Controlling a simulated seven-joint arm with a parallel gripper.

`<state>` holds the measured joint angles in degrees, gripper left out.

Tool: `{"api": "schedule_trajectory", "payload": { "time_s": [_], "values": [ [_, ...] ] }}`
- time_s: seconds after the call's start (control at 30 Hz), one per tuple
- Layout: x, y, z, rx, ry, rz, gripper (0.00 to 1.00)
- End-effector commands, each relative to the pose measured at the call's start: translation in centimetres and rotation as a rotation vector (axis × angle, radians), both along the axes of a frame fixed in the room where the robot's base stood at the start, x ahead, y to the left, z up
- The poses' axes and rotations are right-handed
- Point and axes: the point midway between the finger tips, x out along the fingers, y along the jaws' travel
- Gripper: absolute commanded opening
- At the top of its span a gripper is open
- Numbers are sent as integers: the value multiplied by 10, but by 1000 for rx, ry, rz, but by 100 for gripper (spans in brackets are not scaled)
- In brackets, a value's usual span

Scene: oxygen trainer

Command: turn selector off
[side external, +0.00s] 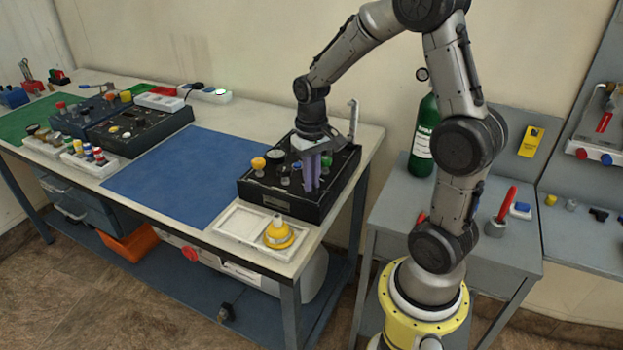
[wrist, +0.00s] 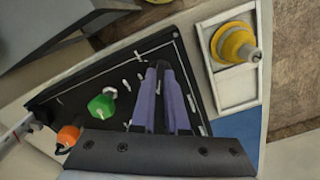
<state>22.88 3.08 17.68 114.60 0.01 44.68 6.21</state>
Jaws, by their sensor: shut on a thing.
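The black trainer panel (side external: 262,196) stands at the right end of the bench, and it fills the middle of the wrist view (wrist: 60,98). My gripper (side external: 312,184) points down at the panel's right part. Its purple fingers (wrist: 160,68) are close together, shut on a small part of the panel that they mostly hide; from its place I take it to be the selector. Its pointing direction cannot be made out.
A white tray (side external: 236,222) with a yellow cone-shaped piece (side external: 278,234) lies in front of the panel. A blue mat (side external: 175,175) to the left is bare. Farther left are other dark control boxes (side external: 140,128). A green cylinder (side external: 424,135) stands on the grey table at right.

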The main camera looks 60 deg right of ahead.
Motion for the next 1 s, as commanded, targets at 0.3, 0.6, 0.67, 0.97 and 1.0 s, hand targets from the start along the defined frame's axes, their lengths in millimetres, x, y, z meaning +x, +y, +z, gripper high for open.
{"api": "schedule_trajectory", "payload": {
  "time_s": [0.3, 0.6, 0.67, 0.97, 1.0],
  "values": [
    [0, 0, 1, -1, -2, 0, 42],
    [1, 0, 6, -1, -3, -1, 42],
    [1, -1, 12, -3, -5, -1, 42],
    [2, -1, 72, -4, -8, 0, 42],
    [1, -1, 81, -3, -7, 0, 42]
  ]
}}
